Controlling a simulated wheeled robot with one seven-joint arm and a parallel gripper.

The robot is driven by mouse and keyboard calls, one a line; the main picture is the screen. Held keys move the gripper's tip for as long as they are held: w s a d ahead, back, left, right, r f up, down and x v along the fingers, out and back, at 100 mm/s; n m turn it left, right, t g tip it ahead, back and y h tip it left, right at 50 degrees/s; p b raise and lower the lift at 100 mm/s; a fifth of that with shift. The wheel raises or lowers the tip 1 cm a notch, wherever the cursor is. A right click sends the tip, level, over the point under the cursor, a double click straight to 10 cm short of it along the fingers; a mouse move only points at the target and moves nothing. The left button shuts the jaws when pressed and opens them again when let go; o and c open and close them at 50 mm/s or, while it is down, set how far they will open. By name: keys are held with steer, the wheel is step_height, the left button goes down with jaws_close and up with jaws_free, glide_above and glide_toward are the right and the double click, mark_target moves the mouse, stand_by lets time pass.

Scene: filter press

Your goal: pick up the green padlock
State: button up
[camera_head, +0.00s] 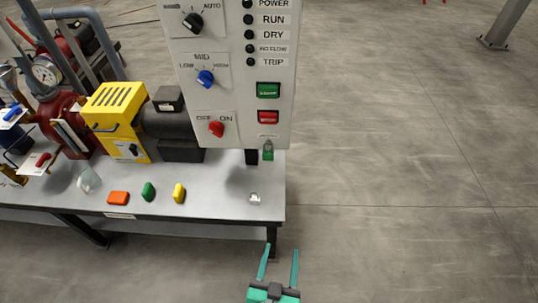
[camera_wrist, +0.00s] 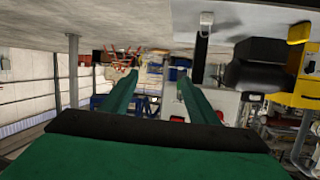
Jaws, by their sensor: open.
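The green padlock (camera_head: 268,154) hangs by its shackle at the lower edge of the white control panel (camera_head: 240,130), below the red button. It is small in the head view, and I cannot make it out for sure in the wrist view. My gripper (camera_head: 281,255) is open and empty, with two teal fingers pointing up in the picture. It is in front of the table's right front corner, well below the padlock in the picture and apart from it. In the wrist view my gripper (camera_wrist: 152,85) shows its two fingers spread with nothing between them.
The grey table (camera_head: 225,195) carries an orange block (camera_head: 118,198), a green piece (camera_head: 148,191), a yellow piece (camera_head: 178,193) and a small white item (camera_head: 255,198). A yellow box (camera_head: 118,115) and a dark motor (camera_head: 170,125) stand left of the panel.

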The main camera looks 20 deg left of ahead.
steer(key=w+a+r+y, duration=0.1)
steer(key=w+a+r, duration=0.15)
steer(key=w, duration=0.25)
steer(key=w+a+r, duration=0.1)
steer(key=w+a, duration=0.2)
steer(key=w, duration=0.3)
steer(key=n+g+y, duration=0.1)
steer(key=n, duration=0.1)
glide_toward(268, 156)
steer(key=r+x, duration=0.1)
steer(key=x, duration=0.8)
steer(key=shift+w, duration=0.25)
steer(key=shift+s+a+r, duration=0.1)
steer(key=c, duration=1.2)
